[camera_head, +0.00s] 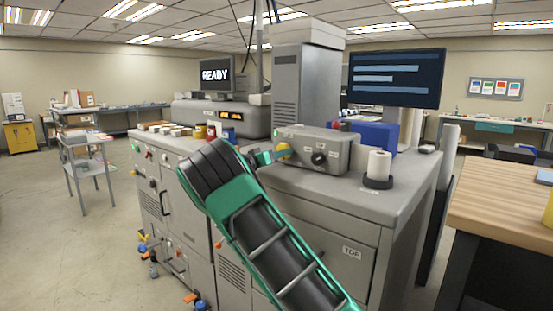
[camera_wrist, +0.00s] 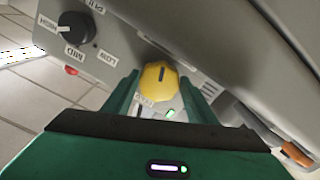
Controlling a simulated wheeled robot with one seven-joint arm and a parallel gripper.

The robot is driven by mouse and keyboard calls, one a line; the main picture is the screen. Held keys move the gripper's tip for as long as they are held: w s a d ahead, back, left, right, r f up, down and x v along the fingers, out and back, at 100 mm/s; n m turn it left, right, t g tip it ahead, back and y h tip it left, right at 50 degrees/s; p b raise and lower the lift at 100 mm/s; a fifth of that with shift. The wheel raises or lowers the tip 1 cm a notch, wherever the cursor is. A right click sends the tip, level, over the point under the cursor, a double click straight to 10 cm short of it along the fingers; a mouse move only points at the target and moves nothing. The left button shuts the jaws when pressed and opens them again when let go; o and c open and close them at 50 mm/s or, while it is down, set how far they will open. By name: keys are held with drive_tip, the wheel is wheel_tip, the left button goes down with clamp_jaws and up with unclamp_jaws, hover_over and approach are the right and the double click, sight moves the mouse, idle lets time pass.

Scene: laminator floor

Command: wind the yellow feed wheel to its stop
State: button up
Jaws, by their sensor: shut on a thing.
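The yellow feed wheel (camera_wrist: 158,80) is a small ribbed knob with a dark line across its face. It sits on the grey housing, between the fingertips of my gripper (camera_wrist: 158,92), which is shut on it. In the head view the wheel (camera_head: 284,150) shows as a yellow spot at the left end of the grey unit (camera_head: 325,147), with my green gripper (camera_head: 275,155) reaching it from the left. My arm hides part of the machine front.
A black dial (camera_wrist: 76,28) with MID and LOW labels is beside the wheel. A green light (camera_wrist: 170,113) is close by. A white roll (camera_head: 379,164) and a blue box (camera_head: 375,136) stand on the cabinet top.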

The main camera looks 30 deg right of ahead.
drive_tip(key=shift+s+d+f, duration=0.1)
drive_tip(key=shift+d+f, duration=0.05)
drive_tip(key=shift+f, duration=0.15)
drive_tip(key=o, duration=1.1)
drive_tip(key=shift+c, duration=0.2)
drive_tip(key=shift+r, duration=0.15)
drive_tip(key=shift+a, duration=0.6)
drive_tip(key=v, duration=0.9)
drive_tip(key=shift+a, duration=0.3)
drive_tip(key=shift+s, duration=0.15)
